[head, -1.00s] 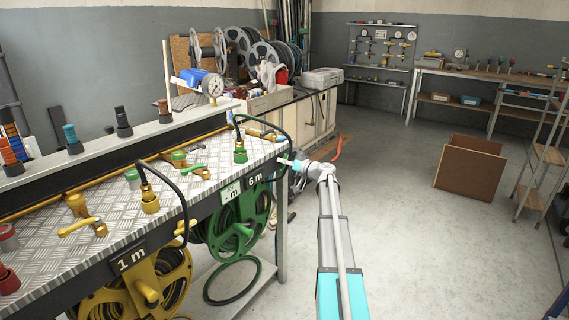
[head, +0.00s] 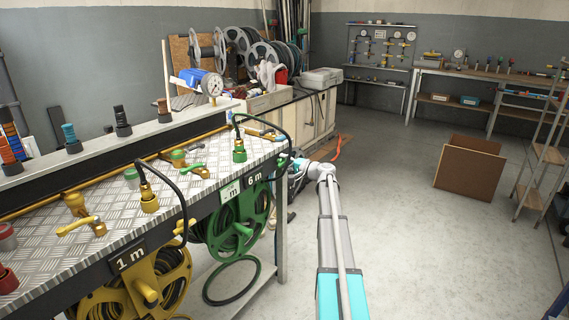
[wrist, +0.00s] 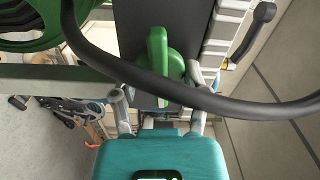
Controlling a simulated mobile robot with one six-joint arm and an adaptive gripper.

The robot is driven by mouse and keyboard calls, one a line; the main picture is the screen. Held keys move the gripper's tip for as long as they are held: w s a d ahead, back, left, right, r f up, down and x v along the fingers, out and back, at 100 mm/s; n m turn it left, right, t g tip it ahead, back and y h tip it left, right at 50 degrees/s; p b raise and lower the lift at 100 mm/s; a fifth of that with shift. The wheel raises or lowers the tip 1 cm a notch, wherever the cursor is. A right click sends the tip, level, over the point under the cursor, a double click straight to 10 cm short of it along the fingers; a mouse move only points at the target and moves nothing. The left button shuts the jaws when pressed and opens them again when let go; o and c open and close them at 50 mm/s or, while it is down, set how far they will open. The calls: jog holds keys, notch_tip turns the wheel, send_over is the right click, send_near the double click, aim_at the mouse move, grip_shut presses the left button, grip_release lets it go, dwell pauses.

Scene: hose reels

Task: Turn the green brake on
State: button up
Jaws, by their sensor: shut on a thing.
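The green brake (wrist: 158,52) is a green lever on a round green base, mounted on a dark panel in the wrist view. My gripper (wrist: 157,97) has its fingers on either side of the brake's near part and is shut on it. A black hose crosses in front and hides part of the grip. In the head view my gripper (head: 292,166) is at the right end of the bench, beside the green reel (head: 236,224); its fingertips are too small there to make out.
The black hose (wrist: 180,93) loops close across the gripper. The metal-topped bench (head: 118,203) holds valves and fittings, with a yellow reel (head: 145,288) below. A brown open box (head: 468,168) stands on the floor at right; the floor between is clear.

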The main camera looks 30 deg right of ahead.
jog(key=shift+w+m, duration=0.1)
jog(key=shift+m, duration=0.6)
jog(key=o, duration=1.2)
jog(key=shift+c, duration=0.2)
jog(key=v, duration=1.2)
jog(key=shift+a, duration=0.1)
